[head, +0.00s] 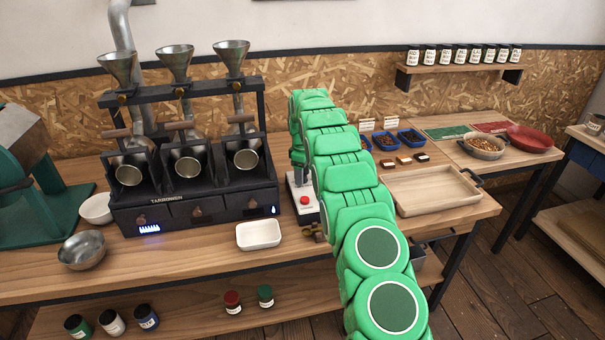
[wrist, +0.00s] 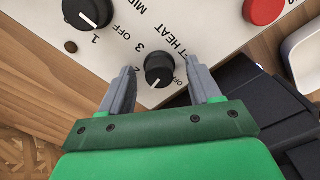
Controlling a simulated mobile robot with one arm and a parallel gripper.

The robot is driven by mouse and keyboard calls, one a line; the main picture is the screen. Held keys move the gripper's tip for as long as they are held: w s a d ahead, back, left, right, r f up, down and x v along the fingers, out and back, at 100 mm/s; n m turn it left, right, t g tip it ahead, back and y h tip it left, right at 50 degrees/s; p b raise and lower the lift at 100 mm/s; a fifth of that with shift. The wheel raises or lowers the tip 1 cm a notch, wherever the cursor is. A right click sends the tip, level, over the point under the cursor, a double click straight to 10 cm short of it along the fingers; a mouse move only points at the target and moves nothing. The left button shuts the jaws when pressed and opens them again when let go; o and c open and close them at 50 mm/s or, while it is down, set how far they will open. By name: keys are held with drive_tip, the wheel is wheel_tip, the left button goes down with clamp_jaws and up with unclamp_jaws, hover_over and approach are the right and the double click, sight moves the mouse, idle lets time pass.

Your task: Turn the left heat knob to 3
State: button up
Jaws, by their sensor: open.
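In the wrist view, a black round knob (wrist: 159,68) sits on a white panel (wrist: 205,28) beside printing that reads "FT HEAT", its start hidden. Its white mark points down and slightly left in the picture; the 3 (wrist: 137,47) is at its upper left, and "OFF" is at its lower right. My gripper (wrist: 165,75) is open, with one finger on each side of this knob; I cannot tell whether they touch it. In the head view, the white control box (head: 297,190) is partly hidden behind my green arm, and the knob does not show.
A second black knob (wrist: 88,12) and a red button (wrist: 263,10) are on the same panel. The dark roaster (head: 195,212) with three funnels stands left of the box. A white dish (head: 258,234) lies in front, and a wooden tray (head: 425,207) is to the right.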

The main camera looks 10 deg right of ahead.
drive_tip(key=shift+c, duration=0.4)
drive_tip(key=c, duration=1)
drive_tip(key=shift+o, duration=0.2)
drive_tip(key=shift+m, duration=0.3)
drive_tip(key=m, duration=0.4)
drive_tip(key=shift+a, duration=0.1)
drive_tip(key=m, duration=1.1)
drive_tip(key=shift+m, duration=2.2)
